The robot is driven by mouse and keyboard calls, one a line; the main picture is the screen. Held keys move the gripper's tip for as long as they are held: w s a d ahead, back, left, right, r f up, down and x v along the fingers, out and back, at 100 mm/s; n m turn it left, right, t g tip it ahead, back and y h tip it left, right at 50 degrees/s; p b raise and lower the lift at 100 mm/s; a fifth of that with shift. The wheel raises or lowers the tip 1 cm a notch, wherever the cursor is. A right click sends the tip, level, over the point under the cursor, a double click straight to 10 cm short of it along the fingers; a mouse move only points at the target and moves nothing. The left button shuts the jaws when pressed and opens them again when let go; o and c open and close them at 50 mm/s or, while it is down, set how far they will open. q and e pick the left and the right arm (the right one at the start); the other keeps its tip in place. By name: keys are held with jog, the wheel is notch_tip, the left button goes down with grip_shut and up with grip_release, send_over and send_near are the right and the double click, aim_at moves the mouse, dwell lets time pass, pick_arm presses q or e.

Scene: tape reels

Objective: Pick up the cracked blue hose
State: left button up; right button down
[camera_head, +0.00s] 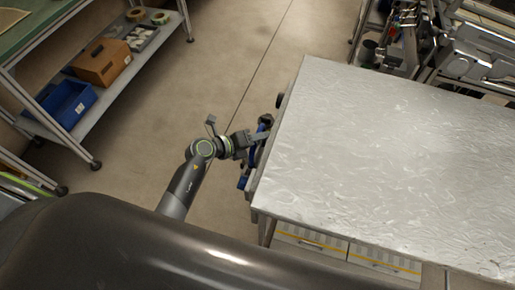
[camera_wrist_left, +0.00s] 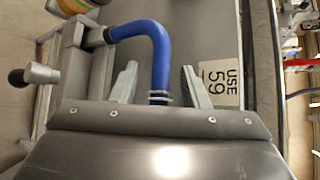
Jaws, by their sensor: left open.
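The blue hose (camera_wrist_left: 158,45) is attached at its upper left end to a grey metal fitting (camera_wrist_left: 96,37), bends, and runs down between my left gripper's fingers. Ring clamps show near its lower end; I cannot make out a crack. My left gripper (camera_wrist_left: 158,70) is open, with one finger on each side of the hose and gaps visible. In the head view, my left gripper (camera_head: 258,138) is beside the table's left edge, and a bit of the blue hose (camera_head: 253,157) shows there. My right gripper is not in view.
A large table with a shiny, crinkled top (camera_head: 390,160) stands to the right. A shelf (camera_head: 120,85) at the upper left holds a blue bin (camera_head: 68,103) and a brown box (camera_head: 102,62). Open floor lies between shelf and table.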

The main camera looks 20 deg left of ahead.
pick_arm(q)
grip_shut()
dwell(0.4)
